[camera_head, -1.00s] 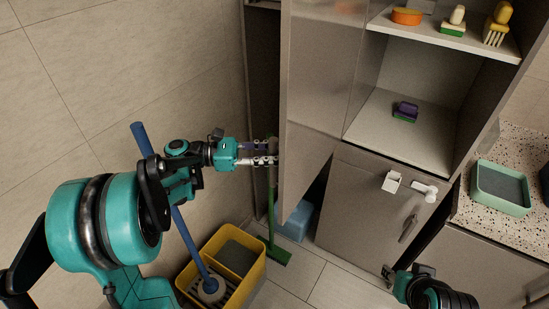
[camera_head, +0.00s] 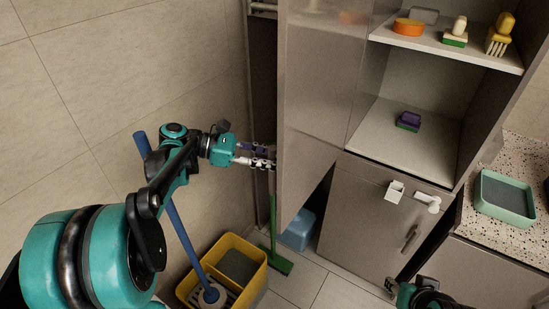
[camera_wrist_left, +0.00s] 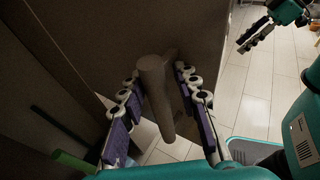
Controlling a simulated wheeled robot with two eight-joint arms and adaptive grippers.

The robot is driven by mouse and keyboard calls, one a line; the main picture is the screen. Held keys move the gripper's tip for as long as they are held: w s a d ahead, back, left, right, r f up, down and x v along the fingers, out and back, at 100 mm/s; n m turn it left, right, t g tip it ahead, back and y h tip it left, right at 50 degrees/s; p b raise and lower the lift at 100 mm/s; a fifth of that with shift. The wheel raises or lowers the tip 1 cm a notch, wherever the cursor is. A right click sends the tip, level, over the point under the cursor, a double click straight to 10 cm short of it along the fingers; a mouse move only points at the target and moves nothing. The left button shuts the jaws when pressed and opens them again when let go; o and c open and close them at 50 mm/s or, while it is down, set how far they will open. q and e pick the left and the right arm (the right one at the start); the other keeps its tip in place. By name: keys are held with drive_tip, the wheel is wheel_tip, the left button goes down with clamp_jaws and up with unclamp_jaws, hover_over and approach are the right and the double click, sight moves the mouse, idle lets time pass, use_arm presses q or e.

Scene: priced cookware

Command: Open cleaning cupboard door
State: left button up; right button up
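The tall grey cleaning cupboard door (camera_head: 312,150) stands ajar in the head view, with a dark gap behind its left edge. My left gripper (camera_head: 262,157) is at that left edge, at mid height. In the left wrist view the door's cylindrical handle (camera_wrist_left: 154,95) stands between the two fingers of my left gripper (camera_wrist_left: 160,105). The fingers are apart, with gaps visible on both sides of the handle. My right gripper (camera_head: 392,286) is low at the right, in front of the lower cabinet; whether it is open is unclear.
A yellow mop bucket (camera_head: 225,268) with a blue-handled mop (camera_head: 178,225) stands on the floor below my left arm. A green broom (camera_head: 274,240) and a blue bin (camera_head: 298,230) are near the door's bottom. Open shelves (camera_head: 405,130) and a lower cabinet (camera_head: 365,228) stand at the right.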

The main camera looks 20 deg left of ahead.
use_arm(q)
drive_tip(key=a, duration=0.1)
drive_tip(key=w+a, duration=0.1)
drive_tip(key=a, duration=0.1)
drive_tip(key=w+a, duration=0.1)
drive_tip(key=shift+w+a+r, duration=0.15)
drive_tip(key=shift+a+r, duration=0.2)
drive_tip(key=shift+a, duration=0.05)
drive_tip(key=shift+o, duration=0.2)
drive_tip(key=shift+w+a, duration=0.15)
drive_tip(key=shift+a, duration=0.45)
drive_tip(key=shift+w+a+f, duration=0.15)
drive_tip(key=shift+w+a, duration=0.15)
drive_tip(key=shift+a, duration=0.2)
drive_tip(key=shift+w+a+f, duration=0.1)
drive_tip(key=shift+w+a, duration=0.15)
drive_tip(key=shift+a, duration=0.2)
drive_tip(key=shift+c, duration=0.2)
drive_tip(key=shift+s+d, duration=0.1)
drive_tip(key=shift+d, duration=0.15)
use_arm(e)
drive_tip(key=shift+r, duration=0.2)
drive_tip(key=shift+s, duration=0.1)
